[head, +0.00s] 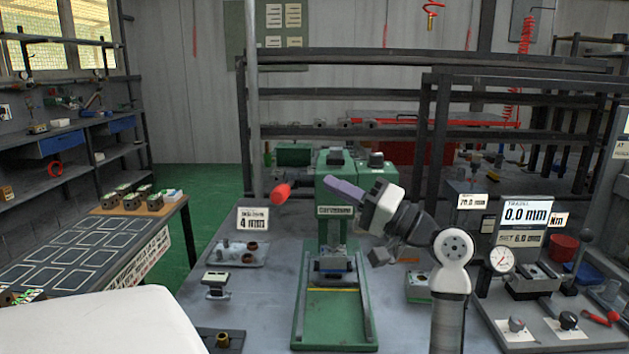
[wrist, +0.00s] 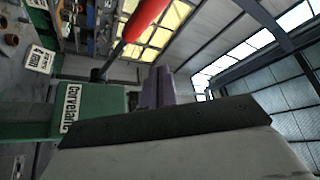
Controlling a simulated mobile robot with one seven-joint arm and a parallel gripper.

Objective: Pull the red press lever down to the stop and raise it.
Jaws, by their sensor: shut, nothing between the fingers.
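The green press (head: 306,322) stands on the bench in the middle of the head view. Its lever ends in a red knob (head: 281,193) that sticks out at the left of the press head, well above the base. My gripper (head: 329,182) is in front of the press head, its purple fingers shut and empty, pointing left toward the knob with a gap between. In the wrist view the red knob (wrist: 146,16) is at the top on a dark rod, apart from my shut fingers (wrist: 158,75). The green press head (wrist: 100,100) lies to the left there.
A label reading 4 mm (head: 252,219) stands left of the press. A tray with small parts (head: 237,254) lies below it. A display reading 0.0 mm (head: 525,214) and a dial gauge (head: 501,260) stand on the right. Air left of the knob is clear.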

